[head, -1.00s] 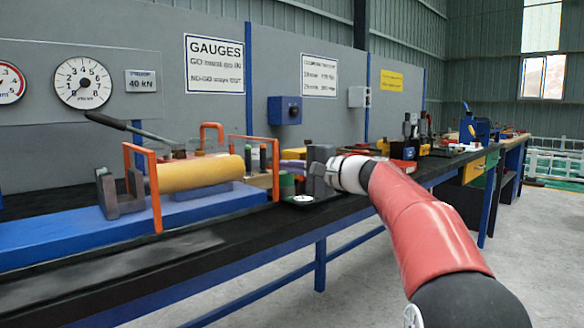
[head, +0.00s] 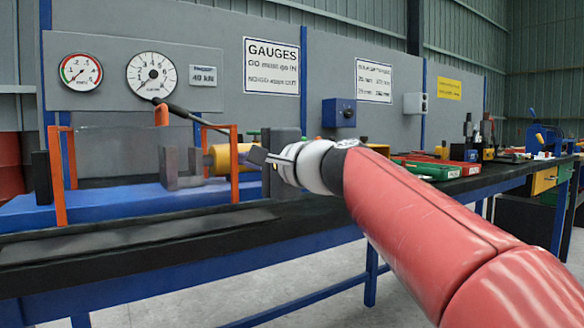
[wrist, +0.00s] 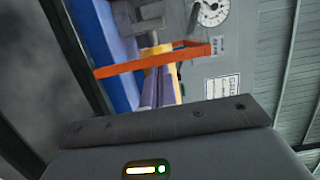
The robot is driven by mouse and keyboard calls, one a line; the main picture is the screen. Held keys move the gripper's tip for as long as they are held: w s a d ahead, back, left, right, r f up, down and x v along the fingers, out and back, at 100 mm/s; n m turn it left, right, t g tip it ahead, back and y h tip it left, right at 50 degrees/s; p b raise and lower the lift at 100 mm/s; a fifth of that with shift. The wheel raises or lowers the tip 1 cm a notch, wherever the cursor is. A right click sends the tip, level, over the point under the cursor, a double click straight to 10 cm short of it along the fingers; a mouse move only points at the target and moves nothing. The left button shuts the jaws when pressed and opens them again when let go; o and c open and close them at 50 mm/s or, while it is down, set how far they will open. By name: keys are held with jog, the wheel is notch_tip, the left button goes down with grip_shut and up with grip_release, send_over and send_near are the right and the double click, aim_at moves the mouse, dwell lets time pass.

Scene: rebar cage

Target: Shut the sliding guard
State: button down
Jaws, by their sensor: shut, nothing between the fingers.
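The sliding guard (head: 118,150) looks like a clear panel between orange end frames on the blue press bed. Its right orange frame (head: 234,165) stands just left of my gripper; its left orange frame (head: 58,180) is near the left of the bed. Grey clamp jaws (head: 180,168) show between the frames. A yellow cylinder (head: 225,158) lies partly behind the right frame. My gripper (head: 256,157) is shut and empty, pointing left towards that frame. In the wrist view an orange bar (wrist: 120,69) crosses close ahead of the gripper; I cannot tell if they touch.
The blue bed (head: 120,205) rests on a dark workbench (head: 150,240). Gauges (head: 152,76) and signs hang on the grey panel behind. A dark lever (head: 190,116) slants above the bed. Green and red trays (head: 430,168) stand to the right. Floor in front is clear.

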aim_at(205, 160)
jog(key=s+a, duration=0.1)
jog(key=a, duration=0.1)
jog(key=s+a, duration=0.1)
jog(key=a, duration=0.1)
jog(key=s+a, duration=0.1)
jog(key=a, duration=0.1)
jog(key=shift+s, duration=0.4)
jog(key=shift+a, duration=0.1)
